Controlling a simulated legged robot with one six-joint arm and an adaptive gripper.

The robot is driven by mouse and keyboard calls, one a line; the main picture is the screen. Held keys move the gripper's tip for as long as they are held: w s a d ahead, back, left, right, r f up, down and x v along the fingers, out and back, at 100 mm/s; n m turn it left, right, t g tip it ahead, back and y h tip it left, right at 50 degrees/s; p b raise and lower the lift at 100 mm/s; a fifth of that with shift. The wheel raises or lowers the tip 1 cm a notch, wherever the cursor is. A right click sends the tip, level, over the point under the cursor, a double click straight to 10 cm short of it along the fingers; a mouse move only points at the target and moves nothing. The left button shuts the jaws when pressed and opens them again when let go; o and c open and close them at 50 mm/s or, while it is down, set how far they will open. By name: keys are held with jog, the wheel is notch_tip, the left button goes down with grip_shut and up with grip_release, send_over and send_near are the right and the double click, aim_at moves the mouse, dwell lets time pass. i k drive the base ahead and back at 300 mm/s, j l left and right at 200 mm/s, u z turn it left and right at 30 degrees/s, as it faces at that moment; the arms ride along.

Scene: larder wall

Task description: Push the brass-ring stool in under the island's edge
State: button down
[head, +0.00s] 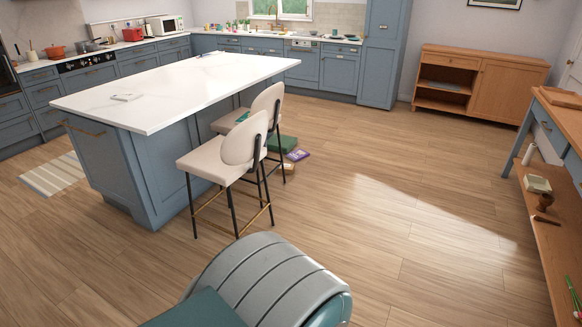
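The near stool (221,167) has a cream seat, a rounded cream back, black legs and a brass footrest low between the legs. It stands upright at the right side of the island (170,88), its seat apart from or only just at the white top's edge; I cannot tell which. A second cream stool (268,104) stands behind it, closer to the island, partly hidden by the first; whether it has a brass ring I cannot make out. My gripper is not in view; only a grey and teal part of my own body shows at the bottom.
A green box (281,143) and a purple item (298,155) lie on the floor beside the far stool. A striped rug (53,174) lies left of the island. A wooden cabinet (477,84) and bench (552,190) stand right. The wooden floor between is clear.

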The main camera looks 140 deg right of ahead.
aim_at(231, 180)
jog(key=z, duration=4.3)
jog(key=i+l, duration=0.15)
jog(key=i, duration=0.6)
jog(key=i+l, duration=0.1)
jog(key=i, duration=0.6)
jog(key=i+l, duration=0.15)
jog(key=i, duration=0.6)
jog(key=i+l, duration=0.15)
jog(key=i, duration=0.6)
jog(key=i+j, duration=0.35)
